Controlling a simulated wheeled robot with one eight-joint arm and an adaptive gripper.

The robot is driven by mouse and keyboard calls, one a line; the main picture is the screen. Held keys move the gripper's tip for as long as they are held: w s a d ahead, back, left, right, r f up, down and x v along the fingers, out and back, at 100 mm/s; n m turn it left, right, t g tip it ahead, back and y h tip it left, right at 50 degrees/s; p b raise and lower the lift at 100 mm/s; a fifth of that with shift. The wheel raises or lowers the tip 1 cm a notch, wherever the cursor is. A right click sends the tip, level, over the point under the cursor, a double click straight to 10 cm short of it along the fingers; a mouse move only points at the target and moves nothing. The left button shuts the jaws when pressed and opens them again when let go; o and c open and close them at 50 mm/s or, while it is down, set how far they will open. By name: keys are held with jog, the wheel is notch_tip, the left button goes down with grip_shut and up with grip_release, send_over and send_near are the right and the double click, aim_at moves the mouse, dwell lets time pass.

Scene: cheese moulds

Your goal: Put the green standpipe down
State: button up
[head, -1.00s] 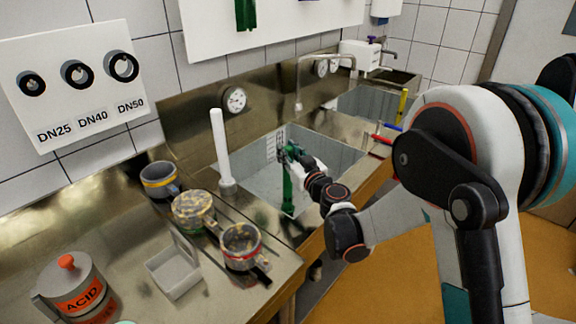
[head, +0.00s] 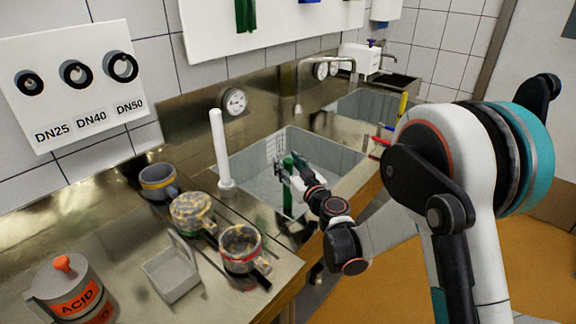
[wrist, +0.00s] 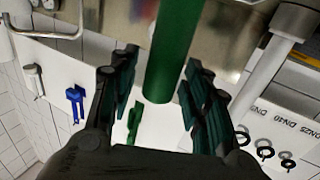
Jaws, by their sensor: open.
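The green standpipe (head: 287,198) is upright in the left sink basin (head: 255,192). Its upper part is partly hidden by my gripper, and I cannot clearly see how its lower end sits. My gripper (head: 287,172) is at the pipe's upper part, reaching in from the right. In the wrist view the green standpipe (wrist: 174,50) runs between the two open fingers of my gripper (wrist: 160,88). There are visible gaps between the pipe and the finger pads.
A white standpipe (head: 219,150) stands at the basin's left side. A second basin (head: 362,103) lies farther right. A DN-labelled panel (head: 75,90) hangs on the wall.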

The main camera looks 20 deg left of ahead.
jog(key=shift+r, duration=0.2)
jog(key=p+v, duration=0.1)
jog(key=v, duration=1.1)
dwell(0.4)
jog(key=d+r+m+g+h, duration=0.1)
jog(key=d+r+m+h, duration=0.2)
jog(key=d+r, duration=0.8)
jog(key=s+d+f+m+g+h, duration=0.2)
jog(key=s+d+h, duration=0.3)
jog(key=s+d, duration=0.7)
jog(key=s+d+f+m+g+h, duration=0.1)
jog(key=s+d+m+h, duration=0.3)
jog(key=s+d, duration=0.8)
jog(key=shift+s+d+f+g+h, duration=0.2)
jog(key=shift+s+f+g+h, duration=0.2)
jog(key=shift+s+g, duration=0.65)
